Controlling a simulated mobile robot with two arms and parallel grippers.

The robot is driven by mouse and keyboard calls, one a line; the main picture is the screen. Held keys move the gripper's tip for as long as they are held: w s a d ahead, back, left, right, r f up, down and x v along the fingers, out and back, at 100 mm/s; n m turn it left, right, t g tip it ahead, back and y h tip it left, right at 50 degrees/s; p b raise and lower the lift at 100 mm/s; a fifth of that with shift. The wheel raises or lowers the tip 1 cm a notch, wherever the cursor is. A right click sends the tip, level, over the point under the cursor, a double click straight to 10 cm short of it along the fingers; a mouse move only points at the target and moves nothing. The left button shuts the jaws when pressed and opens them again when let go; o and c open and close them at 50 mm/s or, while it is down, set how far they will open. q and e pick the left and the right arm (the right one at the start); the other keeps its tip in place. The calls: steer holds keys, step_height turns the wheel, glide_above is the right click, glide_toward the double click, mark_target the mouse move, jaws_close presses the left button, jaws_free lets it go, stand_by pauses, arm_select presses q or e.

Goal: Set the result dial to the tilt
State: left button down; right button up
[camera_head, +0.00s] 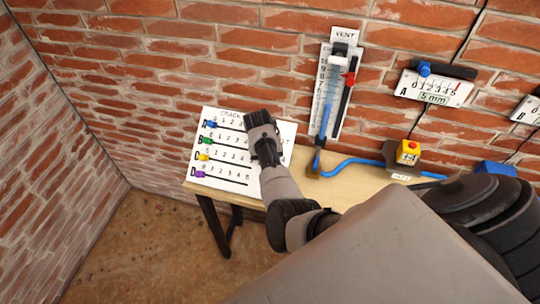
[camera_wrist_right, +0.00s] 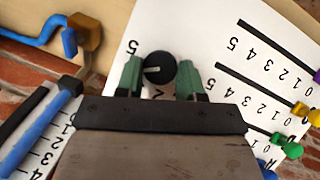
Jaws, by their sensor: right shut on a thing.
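The result dial is a black round knob (camera_wrist_right: 156,70) with a white pointer line, on a white board (camera_wrist_right: 215,30) with printed numbers. In the head view my right gripper (camera_head: 264,140) reaches over the right part of the board (camera_head: 286,128) and hides the dial. My left gripper is not in view.
The board carries blue (camera_head: 210,124), green (camera_head: 208,141), yellow (camera_head: 203,156) and purple (camera_head: 199,174) sliders on scales. A VENT gauge (camera_head: 322,95) and plate A (camera_head: 432,90), marked 5 mm, hang on the brick wall.

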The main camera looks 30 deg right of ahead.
steer(key=shift+f, duration=0.1)
steer(key=o, duration=0.9)
steer(key=shift+w+a+r+b, duration=0.15)
steer(key=shift+a+r+b, duration=0.2)
steer(key=shift+r, duration=1.45)
steer(key=shift+w+a+r+b, duration=0.25)
steer(key=shift+r+b, duration=0.2)
steer(key=shift+r, duration=1.3)
steer(key=shift+w+a+r+b, duration=0.1)
steer(key=shift+a+r+b, duration=0.3)
steer(key=shift+r, duration=1.4)
